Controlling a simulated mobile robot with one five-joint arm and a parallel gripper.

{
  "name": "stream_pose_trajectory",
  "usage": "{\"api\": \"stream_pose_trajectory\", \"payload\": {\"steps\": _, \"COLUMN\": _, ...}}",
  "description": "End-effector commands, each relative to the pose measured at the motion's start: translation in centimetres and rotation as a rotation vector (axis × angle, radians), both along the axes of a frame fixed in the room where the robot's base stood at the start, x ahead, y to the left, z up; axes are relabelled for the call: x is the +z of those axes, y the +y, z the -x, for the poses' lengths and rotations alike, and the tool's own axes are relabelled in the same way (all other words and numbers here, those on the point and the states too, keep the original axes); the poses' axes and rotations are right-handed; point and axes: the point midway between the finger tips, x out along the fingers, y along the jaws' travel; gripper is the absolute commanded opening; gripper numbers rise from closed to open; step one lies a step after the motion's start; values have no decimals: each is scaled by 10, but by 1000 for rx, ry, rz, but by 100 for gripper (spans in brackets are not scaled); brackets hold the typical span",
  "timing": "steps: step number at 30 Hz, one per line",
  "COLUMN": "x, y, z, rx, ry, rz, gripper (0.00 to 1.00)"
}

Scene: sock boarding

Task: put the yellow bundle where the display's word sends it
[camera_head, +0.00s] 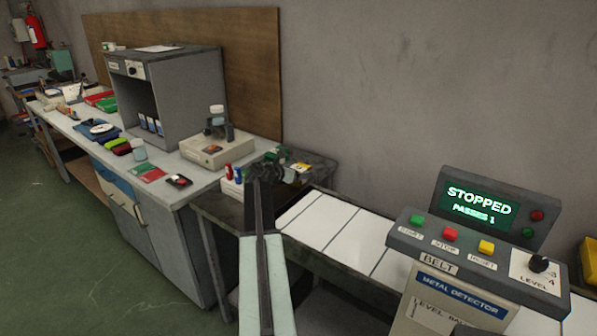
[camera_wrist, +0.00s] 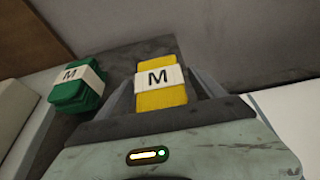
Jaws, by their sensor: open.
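The yellow bundle (camera_wrist: 162,98) has a white band marked "M" and lies between the two fingers of my gripper (camera_wrist: 165,85) in the wrist view. The fingers are open, one on each side of it; I cannot tell whether either touches it. In the head view a bit of yellow bundle (camera_head: 302,167) shows at the dark end table, beside my gripper (camera_head: 265,165). The display (camera_head: 478,206) on the belt machine reads "STOPPED" and "PASSES 1" in green letters.
A green bundle (camera_wrist: 78,85) marked "M" lies just left of the yellow one. The white belt (camera_head: 335,232) runs right to the metal detector console (camera_head: 455,270) with coloured buttons. A grey bench (camera_head: 180,190) with a cabinet stands left. A yellow bin (camera_head: 589,262) is at the right edge.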

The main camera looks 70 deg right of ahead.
Motion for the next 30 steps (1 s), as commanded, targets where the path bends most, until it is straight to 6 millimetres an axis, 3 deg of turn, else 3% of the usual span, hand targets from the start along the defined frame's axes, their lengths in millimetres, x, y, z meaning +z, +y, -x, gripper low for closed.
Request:
{"api": "stream_pose_trajectory", "payload": {"steps": 7, "x": 23, "y": 45, "z": -11, "rx": 3, "ry": 0, "rz": 0, "gripper": 78}}
{"api": "stream_pose_trajectory", "payload": {"steps": 11, "x": 28, "y": 61, "z": -15, "rx": 1, "ry": 1, "rz": 0, "gripper": 78}}
{"api": "stream_pose_trajectory", "payload": {"steps": 26, "x": 28, "y": 63, "z": -17, "rx": 0, "ry": 0, "rz": 0, "gripper": 78}}
{"api": "stream_pose_trajectory", "payload": {"steps": 30, "x": 47, "y": 63, "z": -17, "rx": 0, "ry": 0, "rz": 0, "gripper": 78}}
